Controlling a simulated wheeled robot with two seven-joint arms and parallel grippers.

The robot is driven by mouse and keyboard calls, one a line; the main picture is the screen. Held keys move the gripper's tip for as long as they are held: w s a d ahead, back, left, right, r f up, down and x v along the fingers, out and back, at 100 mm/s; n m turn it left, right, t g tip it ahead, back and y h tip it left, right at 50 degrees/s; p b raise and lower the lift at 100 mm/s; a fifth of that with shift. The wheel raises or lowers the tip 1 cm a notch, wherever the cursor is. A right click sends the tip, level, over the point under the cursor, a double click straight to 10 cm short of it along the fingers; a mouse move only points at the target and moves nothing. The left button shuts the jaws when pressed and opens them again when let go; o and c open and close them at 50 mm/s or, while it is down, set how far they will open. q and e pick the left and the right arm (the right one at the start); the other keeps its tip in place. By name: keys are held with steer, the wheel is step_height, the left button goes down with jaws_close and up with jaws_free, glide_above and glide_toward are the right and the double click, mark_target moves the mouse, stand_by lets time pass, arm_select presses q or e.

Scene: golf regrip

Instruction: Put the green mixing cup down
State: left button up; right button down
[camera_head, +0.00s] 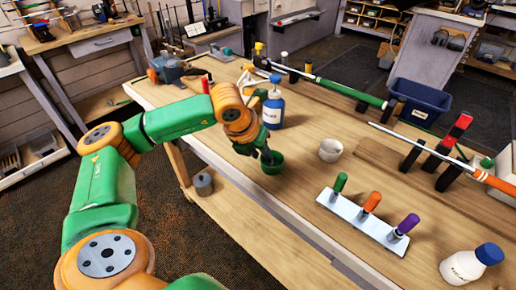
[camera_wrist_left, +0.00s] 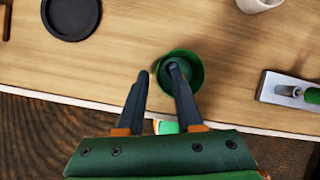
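The green mixing cup (camera_head: 273,167) stands upright on the wooden bench near its front edge. In the left wrist view the cup (camera_wrist_left: 196,84) is seen from above. My left gripper (camera_head: 266,156) is at the cup, pointing down. In the wrist view my left gripper's (camera_wrist_left: 159,71) fingers are spread. The right-hand finger reaches over the cup's opening; the left-hand one is outside, with a gap to the cup wall. My right gripper is not in view.
A blue bottle (camera_head: 273,108) stands behind the cup, and a white cup (camera_head: 331,149) to its right. A white rack (camera_head: 345,208) holds several coloured grips. A dark round disc (camera_wrist_left: 70,17) lies left of the cup. Golf clubs lie along the bench's far side.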

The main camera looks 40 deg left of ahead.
arm_select(q)
steer(key=v, duration=1.2)
